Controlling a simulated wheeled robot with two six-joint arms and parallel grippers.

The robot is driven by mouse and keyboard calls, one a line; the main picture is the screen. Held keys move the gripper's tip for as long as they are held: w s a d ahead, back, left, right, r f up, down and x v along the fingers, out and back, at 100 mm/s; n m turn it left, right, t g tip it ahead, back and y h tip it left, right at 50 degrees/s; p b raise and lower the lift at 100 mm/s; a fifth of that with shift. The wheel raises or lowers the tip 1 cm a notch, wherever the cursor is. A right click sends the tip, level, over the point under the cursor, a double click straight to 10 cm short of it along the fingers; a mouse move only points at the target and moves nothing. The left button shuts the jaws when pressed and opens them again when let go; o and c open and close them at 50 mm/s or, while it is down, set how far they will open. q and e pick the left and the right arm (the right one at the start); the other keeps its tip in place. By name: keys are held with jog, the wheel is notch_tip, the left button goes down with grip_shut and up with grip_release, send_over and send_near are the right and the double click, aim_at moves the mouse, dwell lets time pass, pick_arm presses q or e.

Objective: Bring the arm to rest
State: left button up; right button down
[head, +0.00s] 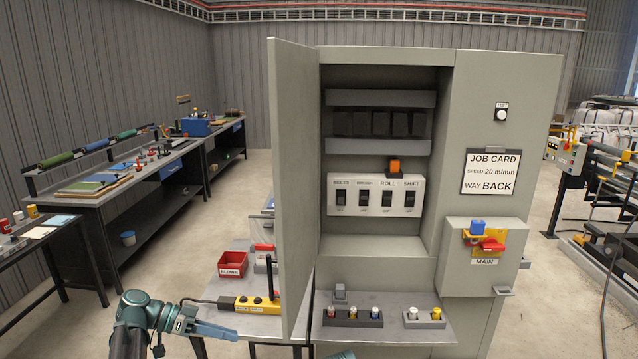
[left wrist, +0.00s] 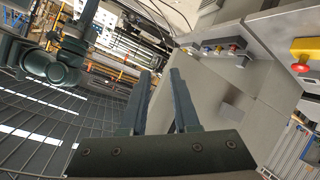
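My left arm comes in at the bottom left of the head view. Its gripper (head: 228,332) points right, in front of the grey bench and apart from the cabinet. In the left wrist view the two fingers of the left gripper (left wrist: 162,75) stand apart with nothing between them. The cabinet's grey side lies beyond them. A teal arm part of mine shows at the upper left of that view, and a small teal piece shows at the bottom edge of the head view. I cannot make out my right gripper in either.
The grey cabinet (head: 386,234) stands ahead with its door (head: 292,180) swung open towards me. A yellow control box (head: 257,305) and a red bin (head: 232,263) sit on the bench left of the door. Open floor (head: 190,240) lies further left.

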pick_arm(q)
jog(key=s+d+f+n+g+y+b, duration=0.1)
jog(key=s+d+f+n+y, duration=0.5)
jog(key=s+d+f+y, duration=0.8)
jog(key=s+d, duration=0.2)
jog(key=s, duration=0.1)
jog(key=shift+s+d+f+g+y, duration=0.2)
jog(key=shift+s+g+y, duration=0.1)
jog(key=shift+g, duration=0.1)
jog(key=shift+w, duration=0.1)
